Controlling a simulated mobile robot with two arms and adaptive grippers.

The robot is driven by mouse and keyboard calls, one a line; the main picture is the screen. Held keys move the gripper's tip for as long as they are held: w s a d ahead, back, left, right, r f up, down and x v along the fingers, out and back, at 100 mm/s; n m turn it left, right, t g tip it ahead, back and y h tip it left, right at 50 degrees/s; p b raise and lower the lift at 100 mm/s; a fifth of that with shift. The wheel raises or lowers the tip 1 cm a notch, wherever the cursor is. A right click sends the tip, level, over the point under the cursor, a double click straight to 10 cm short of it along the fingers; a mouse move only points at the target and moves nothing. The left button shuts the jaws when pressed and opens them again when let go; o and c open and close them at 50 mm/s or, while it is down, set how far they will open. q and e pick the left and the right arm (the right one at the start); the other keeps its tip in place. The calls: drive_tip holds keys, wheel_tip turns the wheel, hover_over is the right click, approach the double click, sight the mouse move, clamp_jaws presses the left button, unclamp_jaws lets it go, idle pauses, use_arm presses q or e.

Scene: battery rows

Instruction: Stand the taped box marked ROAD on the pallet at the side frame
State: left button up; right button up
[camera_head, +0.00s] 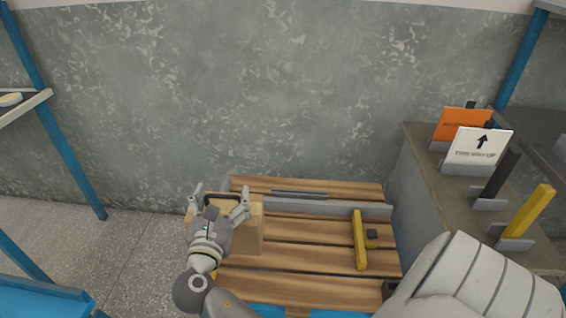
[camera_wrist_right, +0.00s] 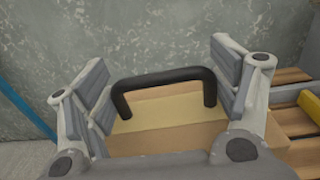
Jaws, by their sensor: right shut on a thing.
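A tan cardboard box (camera_head: 250,235) with a black handle is at the left end of the wooden pallet (camera_head: 310,260). Its handle (camera_wrist_right: 165,77) and a yellowish tape strip (camera_wrist_right: 165,112) across its top show in the wrist view. No ROAD marking is visible. My right gripper (camera_head: 220,197) is over the box, shut on it at the handle, with the fingers at the handle's two ends. The box looks upright; I cannot tell whether it touches the pallet. A grey rail (camera_head: 330,206) runs along the pallet's back part, right of the box. My left gripper is not in view.
A grey counter (camera_head: 425,165) at the right holds an orange sign (camera_head: 462,122), a white arrow sign (camera_head: 478,146) and upright bars. The pallet's middle boards are clear.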

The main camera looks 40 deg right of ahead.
drive_tip(key=shift+w+f, duration=0.1)
drive_tip(key=shift+w, duration=0.15)
drive_tip(key=shift+w+d+f+h+b, duration=0.1)
drive_tip(key=shift+w+d+h+b, duration=0.15)
drive_tip(key=shift+d+h+b, duration=0.1)
use_arm(q)
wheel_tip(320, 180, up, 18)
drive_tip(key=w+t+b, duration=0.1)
drive_tip(key=b, duration=0.5)
use_arm(e)
drive_tip(key=w+d+f, duration=0.8)
drive_tip(key=d+f, duration=0.2)
drive_tip(key=f, duration=0.2)
drive_tip(key=shift+f, duration=0.3)
drive_tip(key=shift+d, duration=0.1)
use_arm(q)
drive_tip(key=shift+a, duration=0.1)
use_arm(e)
drive_tip(key=o, duration=2)
drive_tip(key=shift+f, duration=0.2)
drive_tip(key=shift+o, duration=0.2)
